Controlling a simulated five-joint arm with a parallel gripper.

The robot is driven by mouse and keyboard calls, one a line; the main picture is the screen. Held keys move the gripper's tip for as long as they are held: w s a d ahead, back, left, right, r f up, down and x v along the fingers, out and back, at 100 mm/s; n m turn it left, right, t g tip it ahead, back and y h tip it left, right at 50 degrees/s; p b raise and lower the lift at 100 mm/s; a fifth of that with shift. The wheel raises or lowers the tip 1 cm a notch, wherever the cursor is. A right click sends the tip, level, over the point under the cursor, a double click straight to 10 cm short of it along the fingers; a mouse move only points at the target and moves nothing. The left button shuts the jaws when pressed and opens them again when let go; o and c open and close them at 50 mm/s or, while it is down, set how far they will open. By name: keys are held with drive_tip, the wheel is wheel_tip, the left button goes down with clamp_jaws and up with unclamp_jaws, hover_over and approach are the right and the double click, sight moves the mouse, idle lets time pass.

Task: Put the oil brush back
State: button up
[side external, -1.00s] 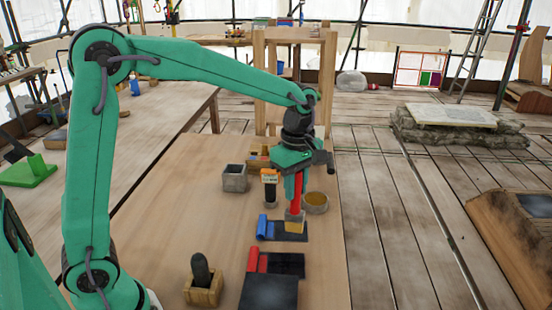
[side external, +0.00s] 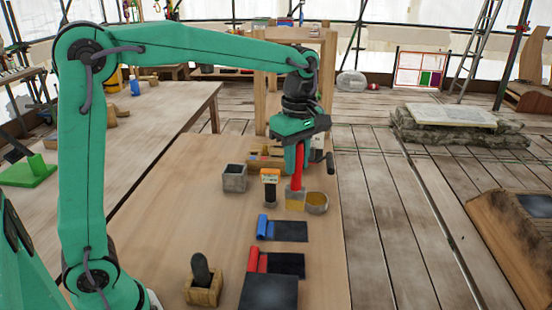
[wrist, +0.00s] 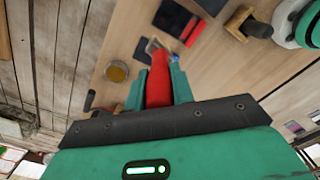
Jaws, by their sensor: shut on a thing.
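The oil brush has a red handle (side external: 298,172) and a tan head (side external: 295,200), which hangs downward. My gripper (side external: 298,150) is shut on the handle and holds the brush nearly upright. In the wrist view, the red handle (wrist: 158,85) sits between my gripper's (wrist: 159,90) green fingers. The head is beside the left of a round pot with yellowish contents (side external: 316,202); the pot also shows in the wrist view (wrist: 117,71). I cannot tell whether the head touches the table.
A grey square cup (side external: 234,178) and a dark upright tool with an orange top (side external: 270,187) stand left of the brush. Dark mats with a blue roll (side external: 263,226) and a red roll (side external: 257,260) lie nearer. A wooden block (side external: 203,292) holds a dark rounded piece.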

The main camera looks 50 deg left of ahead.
drive_tip(key=w+a+r+n, duration=0.1)
drive_tip(key=w+a, duration=0.3)
drive_tip(key=a, duration=0.8)
drive_tip(key=w+a+r, duration=0.1)
drive_tip(key=w+a, duration=0.2)
drive_tip(key=a, duration=0.9)
drive_tip(key=s+a, duration=0.2)
drive_tip(key=a, duration=0.9)
drive_tip(key=shift+n, duration=0.4)
drive_tip(key=shift+w+a+f, duration=0.1)
drive_tip(key=shift+w+f, duration=0.05)
drive_tip(key=shift+f, duration=2.9)
wheel_tip(320, 180, down, 10)
drive_tip(key=o, duration=1)
